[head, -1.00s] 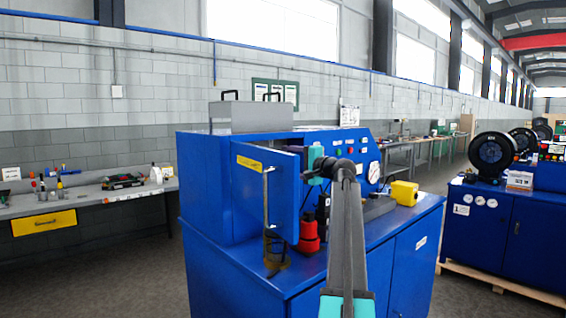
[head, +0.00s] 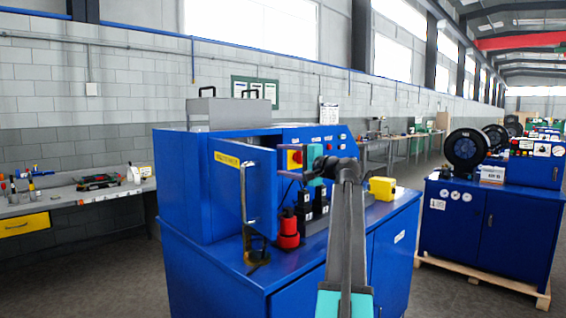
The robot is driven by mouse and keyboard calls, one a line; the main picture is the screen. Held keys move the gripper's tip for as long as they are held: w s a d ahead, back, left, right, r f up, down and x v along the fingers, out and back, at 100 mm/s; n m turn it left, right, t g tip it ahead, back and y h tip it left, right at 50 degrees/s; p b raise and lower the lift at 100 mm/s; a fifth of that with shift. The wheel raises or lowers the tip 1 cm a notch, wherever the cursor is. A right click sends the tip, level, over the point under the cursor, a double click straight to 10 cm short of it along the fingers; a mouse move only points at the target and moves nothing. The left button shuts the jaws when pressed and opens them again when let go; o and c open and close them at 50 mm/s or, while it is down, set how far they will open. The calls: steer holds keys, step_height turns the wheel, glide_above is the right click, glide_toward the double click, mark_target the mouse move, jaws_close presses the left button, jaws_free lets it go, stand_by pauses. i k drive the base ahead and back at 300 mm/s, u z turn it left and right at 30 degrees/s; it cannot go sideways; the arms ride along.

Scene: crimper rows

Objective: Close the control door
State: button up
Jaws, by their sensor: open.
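The control door (head: 237,187) is a blue panel with a yellow label at its top and a long upright handle (head: 244,194). It stands open, swung out from the blue machine cabinet (head: 182,185) in the head view. My gripper (head: 300,175) is just right of the door, in front of the opening and control panel, with its teal part beside the dark wrist. Its jaws are open with nothing seen between them. Whether a fingertip touches the door cannot be told. My arm hides part of the bench top.
A red-and-black tool (head: 289,228) and black fittings (head: 320,198) stand on the bench near the door. A yellow block (head: 382,188) sits further right. A dark hook-like item (head: 257,250) lies at the front edge. A second blue machine (head: 490,220) stands right.

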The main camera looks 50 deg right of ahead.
mark_target(242, 177)
steer(key=k, duration=1.5)
